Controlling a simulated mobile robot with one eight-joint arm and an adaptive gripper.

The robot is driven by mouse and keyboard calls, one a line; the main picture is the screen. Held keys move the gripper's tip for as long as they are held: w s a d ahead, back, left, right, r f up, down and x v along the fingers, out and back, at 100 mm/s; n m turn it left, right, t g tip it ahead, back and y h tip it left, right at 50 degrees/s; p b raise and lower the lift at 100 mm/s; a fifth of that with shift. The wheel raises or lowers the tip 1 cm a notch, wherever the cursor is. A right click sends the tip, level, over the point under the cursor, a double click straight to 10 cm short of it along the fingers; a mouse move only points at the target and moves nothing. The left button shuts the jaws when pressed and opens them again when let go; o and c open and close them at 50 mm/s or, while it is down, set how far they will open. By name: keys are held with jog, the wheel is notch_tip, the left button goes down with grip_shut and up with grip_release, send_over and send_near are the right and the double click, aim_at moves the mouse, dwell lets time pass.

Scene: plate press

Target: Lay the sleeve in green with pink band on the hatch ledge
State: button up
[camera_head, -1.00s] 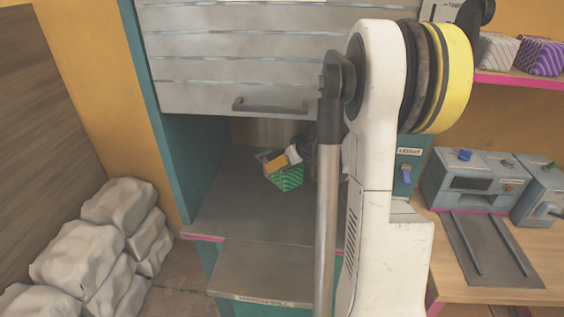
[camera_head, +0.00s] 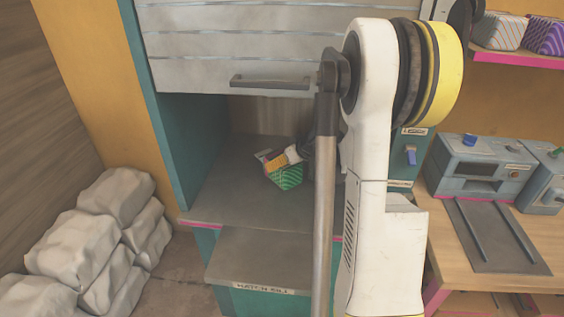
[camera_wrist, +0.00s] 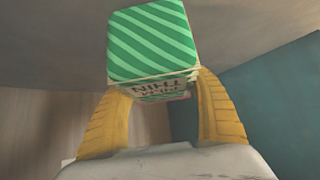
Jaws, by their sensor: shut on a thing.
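The green sleeve (camera_head: 286,176), with diagonal stripes, is held inside the hatch opening, over the grey ledge (camera_head: 225,195). In the wrist view the sleeve (camera_wrist: 152,42) shows a green striped face and a pale side with dark lettering. I cannot tell whether the sleeve touches the ledge. My arm hides the right part of the hatch.
A grey slatted shutter (camera_head: 220,50) with a dark handle hangs raised above the opening. A teal side wall (camera_head: 178,150) bounds it on the left. A lower step (camera_head: 255,258) labelled hatch sill juts out in front. Pale sacks (camera_head: 75,245) are piled at left.

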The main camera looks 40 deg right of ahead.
jog(key=shift+f+b, duration=0.4)
jog(key=shift+f, duration=0.15)
jog(key=o, duration=1.5)
jog(key=shift+s+r, duration=0.1)
jog(key=v, duration=1.1)
jog(key=shift+s+r, duration=0.25)
jog(key=shift+r, duration=0.05)
